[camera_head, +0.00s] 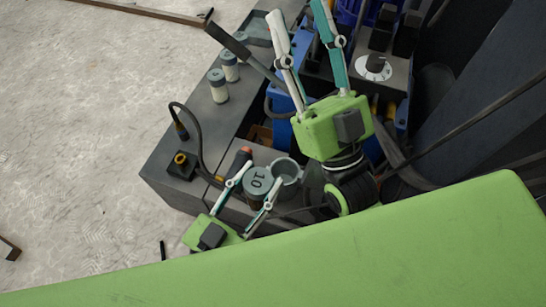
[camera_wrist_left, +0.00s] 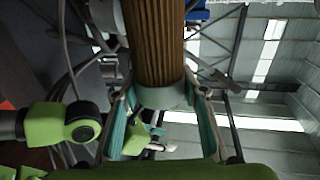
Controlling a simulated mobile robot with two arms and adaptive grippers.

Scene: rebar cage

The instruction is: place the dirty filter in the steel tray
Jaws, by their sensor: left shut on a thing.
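The dirty filter (camera_wrist_left: 155,42) fills the upper middle of the left wrist view, with brown pleats and a pale grey end cap. My left gripper (camera_head: 250,188) is shut on it, its fingers on either side. In the head view the filter's grey cap (camera_head: 257,180), marked 10, shows between those fingers, beside an open grey cup (camera_head: 286,170). My right gripper (camera_head: 297,14) is open, with its fingers apart and pointing up the picture. A shallow grey tray (camera_head: 258,27) lies at the top of the bench; I cannot tell whether it is the steel tray.
A black hose (camera_head: 192,128) loops near a brass fitting (camera_head: 181,159). Concrete floor (camera_head: 85,115) is open at the left.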

